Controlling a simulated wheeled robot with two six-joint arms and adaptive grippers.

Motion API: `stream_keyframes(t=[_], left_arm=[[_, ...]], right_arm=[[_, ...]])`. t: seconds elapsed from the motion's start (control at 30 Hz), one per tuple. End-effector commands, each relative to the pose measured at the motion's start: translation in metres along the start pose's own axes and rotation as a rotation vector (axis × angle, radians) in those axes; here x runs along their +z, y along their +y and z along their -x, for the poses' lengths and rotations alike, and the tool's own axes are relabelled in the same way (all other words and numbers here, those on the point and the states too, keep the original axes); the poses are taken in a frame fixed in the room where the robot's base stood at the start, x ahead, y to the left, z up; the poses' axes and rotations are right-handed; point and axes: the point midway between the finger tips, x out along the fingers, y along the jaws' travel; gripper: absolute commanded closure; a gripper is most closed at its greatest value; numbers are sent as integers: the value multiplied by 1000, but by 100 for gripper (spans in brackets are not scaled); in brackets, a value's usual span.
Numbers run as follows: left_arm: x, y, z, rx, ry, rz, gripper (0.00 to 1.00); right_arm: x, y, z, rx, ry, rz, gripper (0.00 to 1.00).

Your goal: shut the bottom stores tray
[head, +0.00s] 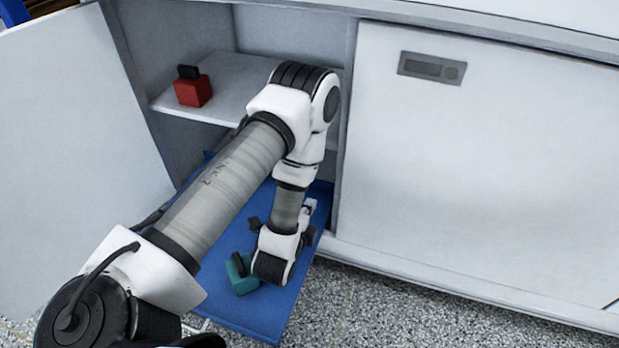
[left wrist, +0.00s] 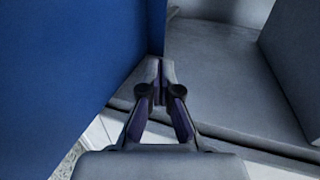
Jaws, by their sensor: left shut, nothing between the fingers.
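The blue bottom stores tray (head: 235,305) sticks out from the cabinet's lower bay in the head view, beneath my left arm. A teal block with a dark handle (head: 243,279) stands on it, partly covered by my wrist. My left gripper (left wrist: 160,68) is shut and empty. In the left wrist view its fingertips are close to the edge of a large blue surface (left wrist: 70,70), which looks like the tray; I cannot tell whether they touch it. In the head view my wrist is over the tray's right part and the fingertips are hard to make out. My right gripper is not in view.
The cabinet's open door (head: 70,150) stands at the left. A shelf (head: 235,82) above the tray holds a red block with a black handle (head: 193,88). A closed white panel with a grey handle plate (head: 480,160) is at the right. Speckled floor (head: 400,315) is clear in front.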

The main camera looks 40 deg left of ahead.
Motion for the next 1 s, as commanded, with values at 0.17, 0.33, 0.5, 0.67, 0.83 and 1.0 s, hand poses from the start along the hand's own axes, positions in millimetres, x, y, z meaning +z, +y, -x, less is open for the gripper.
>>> stream_keyframes(t=[0.17, 0.33, 0.5, 0.67, 0.83, 1.0], left_arm=[[0, 4, -28, -6, -1, 2, 100], [0, 5, -64, -6, -1, 3, 100], [0, 3, -88, -3, -1, 2, 100], [0, 0, -96, -2, 0, 1, 100], [0, -1, -96, -1, 0, 0, 100], [0, -1, -96, -1, 0, 0, 100]], right_arm=[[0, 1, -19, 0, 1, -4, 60], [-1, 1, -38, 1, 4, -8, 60], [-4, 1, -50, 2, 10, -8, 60], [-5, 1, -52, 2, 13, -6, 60], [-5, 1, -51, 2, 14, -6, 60], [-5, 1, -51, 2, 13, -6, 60]])
